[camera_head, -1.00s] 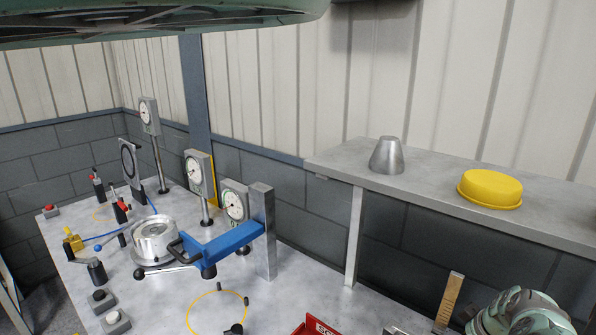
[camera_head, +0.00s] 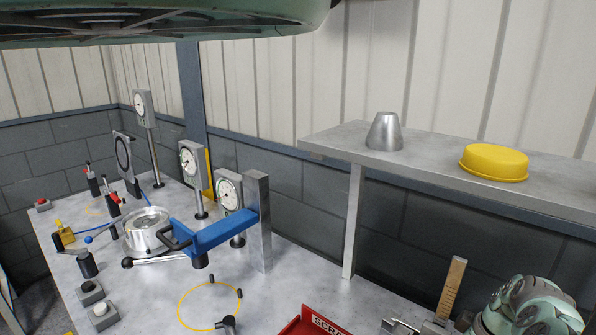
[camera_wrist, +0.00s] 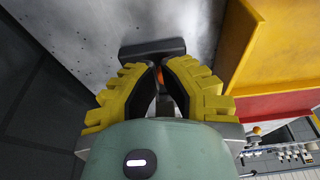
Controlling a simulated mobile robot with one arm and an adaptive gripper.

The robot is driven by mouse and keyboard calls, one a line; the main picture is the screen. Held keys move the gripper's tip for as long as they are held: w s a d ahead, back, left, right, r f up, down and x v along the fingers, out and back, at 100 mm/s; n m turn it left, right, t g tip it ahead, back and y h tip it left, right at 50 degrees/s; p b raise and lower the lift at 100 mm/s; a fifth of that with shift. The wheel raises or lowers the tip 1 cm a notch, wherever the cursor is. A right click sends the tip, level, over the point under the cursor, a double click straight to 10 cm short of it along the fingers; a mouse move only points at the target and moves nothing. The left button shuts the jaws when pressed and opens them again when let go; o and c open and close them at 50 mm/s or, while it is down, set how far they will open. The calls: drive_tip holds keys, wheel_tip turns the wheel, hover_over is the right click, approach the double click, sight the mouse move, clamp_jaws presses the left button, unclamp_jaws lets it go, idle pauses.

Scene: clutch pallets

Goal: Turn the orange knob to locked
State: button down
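In the wrist view my gripper (camera_wrist: 160,70) shows two yellow ribbed fingers with dark inner faces. Their tips come close together. A small patch of the orange knob (camera_wrist: 160,77) shows in the narrow gap between them, and the fingers look shut on it. The fingers hide most of the knob, so its setting cannot be read. A dark bar (camera_wrist: 152,48) lies across just beyond the fingertips, in front of a grey speckled surface. I cannot make out the orange knob or my gripper in the head view.
A yellow panel (camera_wrist: 275,50) and a red strip (camera_wrist: 272,107) are close at right in the wrist view. The head view shows a workbench (camera_head: 145,290) with dial gauges, a blue arm (camera_head: 220,233) and a red tray (camera_head: 300,322). A shelf (camera_head: 340,140) holds a yellow pan (camera_head: 494,162).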

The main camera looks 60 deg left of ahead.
drive_tip(key=shift+d+b+x, duration=0.25)
drive_tip(key=shift+b+x, duration=0.3)
drive_tip(key=shift+x, duration=0.5)
drive_tip(key=shift+a+f, duration=0.1)
drive_tip(key=shift+s+a, duration=0.1)
drive_tip(key=shift+a, duration=0.15)
drive_tip(key=shift+s+p, duration=0.2)
drive_tip(key=shift+p, duration=0.5)
drive_tip(key=shift+s+d+p, duration=0.2)
drive_tip(key=shift+s+p, duration=0.2)
drive_tip(key=shift+p, duration=0.1)
idle(0.3)
drive_tip(key=shift+d, duration=0.4)
drive_tip(key=a+p+v, duration=0.1)
drive_tip(key=p+v, duration=0.4)
drive_tip(key=v, duration=0.1)
drive_tip(key=shift+r+p, duration=0.2)
drive_tip(key=shift+p, duration=0.1)
